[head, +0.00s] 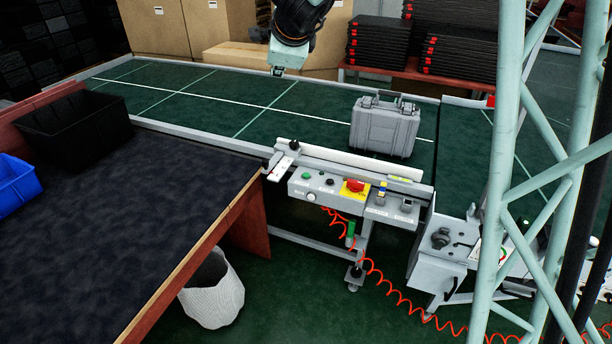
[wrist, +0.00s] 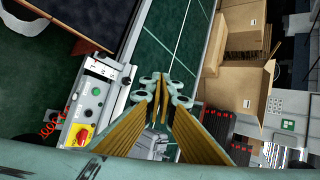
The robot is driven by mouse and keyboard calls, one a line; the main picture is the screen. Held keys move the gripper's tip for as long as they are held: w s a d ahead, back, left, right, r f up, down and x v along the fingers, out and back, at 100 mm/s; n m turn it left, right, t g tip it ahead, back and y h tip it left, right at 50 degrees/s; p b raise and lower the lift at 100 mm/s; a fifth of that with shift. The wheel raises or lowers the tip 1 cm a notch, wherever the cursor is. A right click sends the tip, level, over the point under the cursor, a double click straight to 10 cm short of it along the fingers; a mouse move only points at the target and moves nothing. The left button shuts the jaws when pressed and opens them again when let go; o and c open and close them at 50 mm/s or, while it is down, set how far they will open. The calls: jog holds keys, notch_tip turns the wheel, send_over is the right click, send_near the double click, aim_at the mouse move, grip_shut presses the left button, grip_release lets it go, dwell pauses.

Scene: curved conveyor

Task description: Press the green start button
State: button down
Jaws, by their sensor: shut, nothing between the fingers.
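The green start button (head: 305,175) is a small round cap at the left end of the grey control panel (head: 340,203). A black button (head: 330,182) and a red emergency stop (head: 355,186) on a yellow plate sit to its right. In the wrist view the green button (wrist: 96,91) is on the panel at the left, uncovered. My gripper (wrist: 163,85) is shut and empty in the middle of the wrist view, to the right of the panel and apart from it. In the head view my arm hangs at the top, beyond the panel; its fingers are not clear there.
A grey hard case (head: 385,128) stands on the green conveyor (head: 200,95) behind the panel. A dark-topped table (head: 110,220) is at the left, with a black bin (head: 75,130). A pale green lattice post (head: 500,200) stands at the right. A red coiled hose (head: 385,285) hangs below the panel.

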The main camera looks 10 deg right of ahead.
jog(key=w+d+f+m+h, duration=0.2)
jog(key=w+f+m, duration=0.3)
jog(key=w+f, duration=0.2)
jog(key=m+g+h, duration=0.4)
jog(key=m+h, duration=0.2)
jog(key=m, duration=0.6)
send_over(305, 175)
notch_tip(305, 175, down, 29)
jog(key=shift+r+p, duration=0.2)
jog(key=shift+p, duration=0.1)
jog(key=shift+w+f, duration=0.1)
jog(key=shift+f+b, duration=2.65)
jog(key=shift+f, duration=1.65)
